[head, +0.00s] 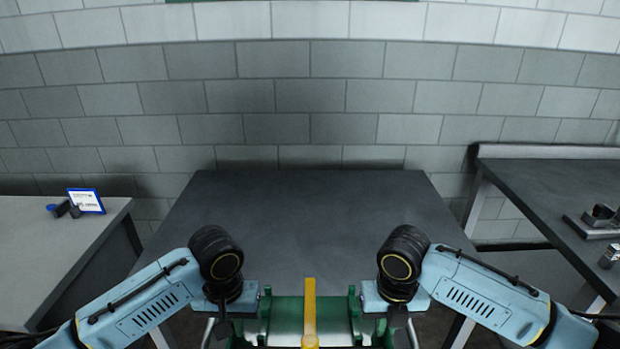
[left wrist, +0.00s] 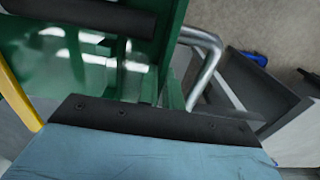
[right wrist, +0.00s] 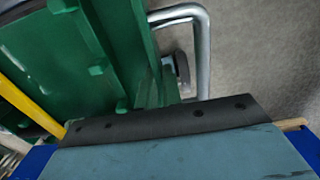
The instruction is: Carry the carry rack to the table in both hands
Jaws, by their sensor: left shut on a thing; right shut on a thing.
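The carry rack (head: 285,316) is green, with a yellow bar (head: 310,300) across its middle, and shows at the bottom edge of the head view between my arms. My left gripper (head: 222,326) is shut on its left end and my right gripper (head: 399,326) on its right end. Bent metal handles show beside the green rack in the left wrist view (left wrist: 208,62) and right wrist view (right wrist: 202,45). The fingertips are mostly hidden. The dark grey table (head: 310,215) stands straight ahead with a bare top. The rack's lower part is out of view.
A light-topped bench (head: 50,240) at left holds a blue-framed card (head: 86,200) and small dark items. A dark bench (head: 550,190) at right holds metal parts (head: 602,217). A grey block wall (head: 300,100) stands behind the table.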

